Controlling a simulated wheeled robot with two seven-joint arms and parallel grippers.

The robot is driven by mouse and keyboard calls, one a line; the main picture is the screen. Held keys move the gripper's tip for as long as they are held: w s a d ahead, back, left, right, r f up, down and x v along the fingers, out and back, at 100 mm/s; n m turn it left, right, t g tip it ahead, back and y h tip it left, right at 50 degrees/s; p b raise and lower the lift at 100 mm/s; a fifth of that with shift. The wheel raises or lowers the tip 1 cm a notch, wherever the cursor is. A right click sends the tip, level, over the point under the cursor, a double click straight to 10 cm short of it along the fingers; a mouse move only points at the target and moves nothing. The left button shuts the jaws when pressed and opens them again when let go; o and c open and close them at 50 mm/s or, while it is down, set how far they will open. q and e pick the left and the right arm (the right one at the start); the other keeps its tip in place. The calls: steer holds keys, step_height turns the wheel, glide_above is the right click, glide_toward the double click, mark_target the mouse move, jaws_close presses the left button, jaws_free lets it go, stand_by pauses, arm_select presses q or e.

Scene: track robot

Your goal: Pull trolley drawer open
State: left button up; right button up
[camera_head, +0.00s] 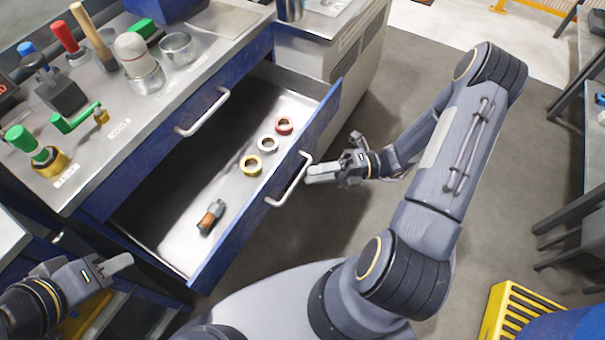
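The blue trolley drawer (165,212) stands well out from the trolley, and its metal inside shows. It holds red, white and yellow tape rolls (252,165) and a small tool with an orange-brown part (211,217). Its silver handle (291,183) is on the blue front panel. My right gripper (312,174) is by the upper end of this handle, with its fingers pointing left at it. I cannot tell whether the fingers touch or enclose the handle. My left gripper (125,262) is at the lower left, apart from the drawer, and its finger opening is unclear.
The trolley top (115,150) carries a hammer, a red-handled tool, green-handled tools and metal cups. Another silver handle (203,112) is on the trolley's blue front. A yellow crate (505,312) stands at lower right, and dark benches line the right edge. Grey floor lies between.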

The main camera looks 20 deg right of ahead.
steer(key=shift+s+d+f, duration=0.1)
steer(key=shift+s+d, duration=0.05)
steer(key=shift+d, duration=0.65)
steer(key=shift+s+d+f, duration=0.1)
steer(key=shift+d, duration=0.7)
steer(key=s+a+r+n+t+h, duration=0.1)
steer(key=s+r+n+h, duration=0.3)
steer(key=n, duration=0.8)
steer(key=s+a+r+n+t+h, duration=0.1)
steer(key=s+r+n+h, duration=0.2)
steer(key=r+n+h, duration=0.55)
steer(key=s+a+r+n+t+h, duration=0.1)
steer(key=s+r+n+h, duration=0.2)
steer(key=n, duration=1.1)
step_height(320, 180, up, 14)
steer(key=p, duration=1.4)
steer(key=shift+d, duration=0.15)
